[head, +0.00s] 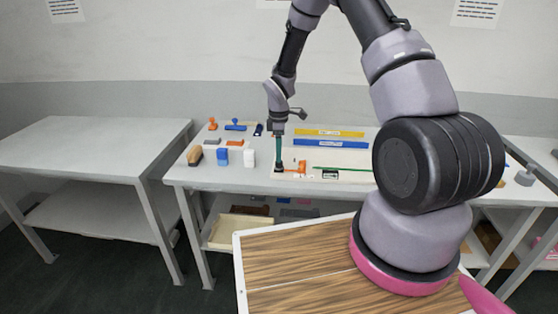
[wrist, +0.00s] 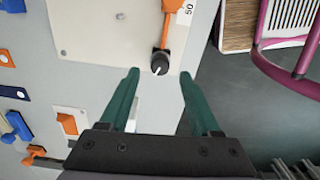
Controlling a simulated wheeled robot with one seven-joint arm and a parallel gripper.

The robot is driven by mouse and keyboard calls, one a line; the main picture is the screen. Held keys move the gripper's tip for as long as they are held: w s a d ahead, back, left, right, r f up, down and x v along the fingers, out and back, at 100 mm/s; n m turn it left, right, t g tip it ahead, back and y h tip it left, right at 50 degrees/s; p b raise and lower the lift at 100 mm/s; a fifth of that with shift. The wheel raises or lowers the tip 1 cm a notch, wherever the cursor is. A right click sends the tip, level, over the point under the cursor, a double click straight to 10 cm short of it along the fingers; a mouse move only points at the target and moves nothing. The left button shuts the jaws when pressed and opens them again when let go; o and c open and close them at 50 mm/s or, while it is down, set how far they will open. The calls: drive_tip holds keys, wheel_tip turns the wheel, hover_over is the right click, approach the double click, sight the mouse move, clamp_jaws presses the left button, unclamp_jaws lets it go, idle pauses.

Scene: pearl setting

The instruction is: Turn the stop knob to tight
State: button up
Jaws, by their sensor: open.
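The stop knob (wrist: 160,62) is small, round and black with a white pointer line. It sits at the end of an orange piece (wrist: 167,28) on a pale plate (wrist: 100,30), near the edge of the bench. In the wrist view my gripper (wrist: 159,75) is open. Its two green fingers point toward the knob, with the knob between the fingertips in the picture. I cannot tell the height gap, and no contact shows. In the head view my gripper (head: 279,166) points down over the bench beside the orange piece (head: 298,167). Tight markings are not readable.
The workbench (head: 225,178) carries blue and orange blocks, a brown-topped brush-like item (head: 195,156), and yellow (head: 330,133) and blue bars (head: 330,143) behind. An empty grey table (head: 80,150) stands to the left. Floor shows past the bench edge in the wrist view.

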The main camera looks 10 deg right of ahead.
sight(279, 165)
drive_tip(key=shift+f, duration=1.9)
clamp_jaws()
